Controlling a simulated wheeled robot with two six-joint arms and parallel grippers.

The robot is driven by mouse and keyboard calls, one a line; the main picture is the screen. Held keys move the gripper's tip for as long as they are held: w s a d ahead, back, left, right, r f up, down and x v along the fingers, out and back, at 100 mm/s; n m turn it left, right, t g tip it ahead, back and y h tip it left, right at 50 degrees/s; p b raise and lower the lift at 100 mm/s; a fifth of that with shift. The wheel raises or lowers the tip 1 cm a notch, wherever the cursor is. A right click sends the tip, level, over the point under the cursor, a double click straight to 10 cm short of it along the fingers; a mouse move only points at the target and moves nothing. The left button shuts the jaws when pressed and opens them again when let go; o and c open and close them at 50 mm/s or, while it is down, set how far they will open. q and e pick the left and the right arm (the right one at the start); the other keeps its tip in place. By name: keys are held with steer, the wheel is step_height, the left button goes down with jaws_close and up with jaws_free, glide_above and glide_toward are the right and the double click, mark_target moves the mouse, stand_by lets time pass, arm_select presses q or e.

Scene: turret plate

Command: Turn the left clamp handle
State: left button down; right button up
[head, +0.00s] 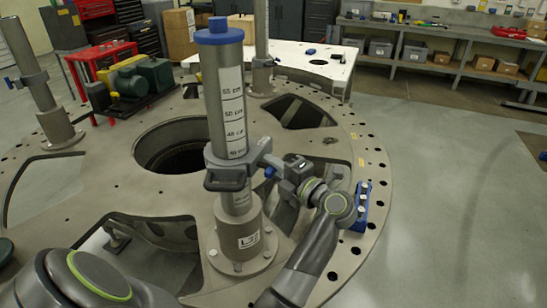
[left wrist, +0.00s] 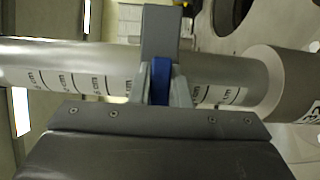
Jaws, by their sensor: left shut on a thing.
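A steel post (head: 232,110) with a blue cap and a printed scale stands upright on the round turret plate (head: 340,130). A dark grey clamp (head: 228,175) sits around its lower part, with a small blue handle (head: 269,172) on its right side. My left gripper (head: 276,168) reaches the clamp from the right and is shut on this handle. In the left wrist view the blue handle (left wrist: 160,80) lies between the two grey fingers, in front of the post (left wrist: 80,75) and below a grey clamp block (left wrist: 160,32). My right gripper is not in view.
Other posts with clamps stand at the far left (head: 32,80) and at the back (head: 262,50). The plate has a large central hole and several cutouts. A blue part (head: 361,206) lies near the plate's right edge. Floor (head: 450,200) to the right is clear.

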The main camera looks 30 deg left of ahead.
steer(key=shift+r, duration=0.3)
arm_select(q)
steer(key=c, duration=1.4)
jaws_free()
steer(key=shift+o, duration=0.2)
